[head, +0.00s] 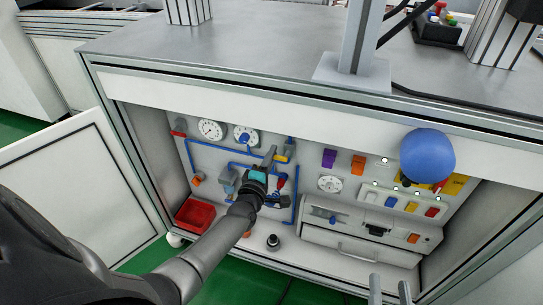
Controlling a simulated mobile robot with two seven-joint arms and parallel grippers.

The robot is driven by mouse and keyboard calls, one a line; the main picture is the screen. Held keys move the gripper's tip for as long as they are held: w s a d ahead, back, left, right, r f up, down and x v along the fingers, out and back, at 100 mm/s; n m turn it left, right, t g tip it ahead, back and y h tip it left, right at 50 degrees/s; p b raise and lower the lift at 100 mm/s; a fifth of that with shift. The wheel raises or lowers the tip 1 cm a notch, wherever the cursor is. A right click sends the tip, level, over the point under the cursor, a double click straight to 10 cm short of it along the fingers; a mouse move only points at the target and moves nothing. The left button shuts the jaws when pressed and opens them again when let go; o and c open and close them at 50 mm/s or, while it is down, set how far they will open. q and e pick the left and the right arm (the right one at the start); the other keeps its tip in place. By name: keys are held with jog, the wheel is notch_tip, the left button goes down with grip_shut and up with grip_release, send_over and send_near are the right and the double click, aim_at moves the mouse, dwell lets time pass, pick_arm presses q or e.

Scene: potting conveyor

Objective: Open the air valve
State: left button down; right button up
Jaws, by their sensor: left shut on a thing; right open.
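My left gripper (268,160) reaches into the open cabinet (340,105) and is shut at the blue pipework on the left of the back panel. What it holds is mostly hidden by its fingers; it looks like a part of the air valve. Two round white gauges (211,130) are up and left of the gripper. My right gripper (390,290) is open and empty at the bottom edge, in front of the cabinet.
The cabinet's white door (80,185) stands open at left. A red bin (194,215) and a small black knob-like item (273,242) are on the cabinet floor. A drawer unit (360,245) is at right. A large blue ball (428,155) appears before the coloured switches.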

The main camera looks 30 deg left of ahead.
aim_at(279, 156)
jog(key=shift+f, duration=0.1)
dwell(0.3)
